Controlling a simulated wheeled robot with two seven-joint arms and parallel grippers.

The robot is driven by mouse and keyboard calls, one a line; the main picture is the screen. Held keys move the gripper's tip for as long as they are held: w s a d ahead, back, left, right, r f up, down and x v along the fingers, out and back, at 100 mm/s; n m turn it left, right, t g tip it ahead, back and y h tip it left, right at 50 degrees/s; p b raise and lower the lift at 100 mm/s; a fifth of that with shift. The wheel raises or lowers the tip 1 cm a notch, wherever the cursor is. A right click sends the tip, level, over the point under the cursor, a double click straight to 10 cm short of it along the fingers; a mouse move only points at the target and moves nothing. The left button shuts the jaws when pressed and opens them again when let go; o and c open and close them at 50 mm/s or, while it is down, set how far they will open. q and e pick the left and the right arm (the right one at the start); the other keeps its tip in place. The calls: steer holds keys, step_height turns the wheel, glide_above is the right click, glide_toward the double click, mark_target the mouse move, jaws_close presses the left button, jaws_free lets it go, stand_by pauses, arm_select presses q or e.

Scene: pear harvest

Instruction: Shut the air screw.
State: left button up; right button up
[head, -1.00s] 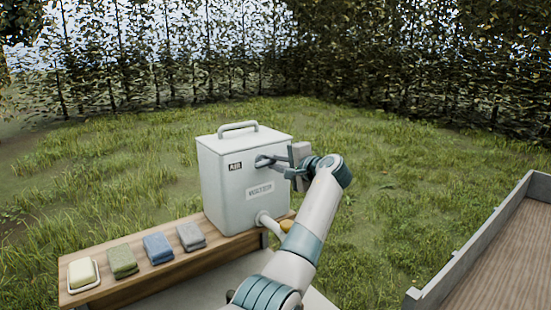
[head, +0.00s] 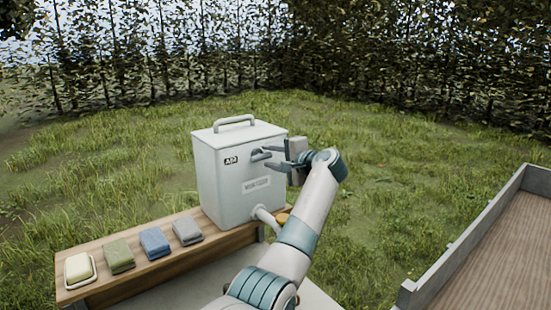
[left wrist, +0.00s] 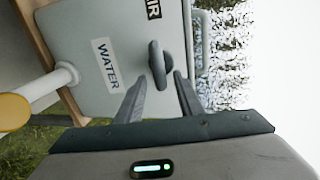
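The grey-white water canister (head: 218,185) stands on the bench, with an AIR label and a WATER label on its front. The air screw, a grey knob (head: 258,155) with a flat grip, is on the front beside the AIR label; it also shows in the left wrist view (left wrist: 158,66). My left gripper (head: 272,156) is in front of the screw with its fingers apart. In the left wrist view the open fingertips (left wrist: 161,76) are just short of the knob, one toward each side, with gaps showing. My right gripper is in neither view.
A spout with a yellow tap (left wrist: 12,111) sticks out low on the canister, below my arm. A soap dish (head: 80,270) and several folded cloths (head: 155,243) lie on the wooden bench (head: 215,245). A wooden-floored tray (head: 490,255) is at right.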

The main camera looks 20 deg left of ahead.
arm_select(q)
steer(key=shift+d, duration=0.15)
steer(key=shift+s+d+b, duration=0.4)
steer(key=shift+d, duration=0.05)
steer(key=b+v, duration=0.6)
steer(key=v, duration=1)
steer(key=shift+r, duration=0.15)
steer(key=shift+d, duration=0.1)
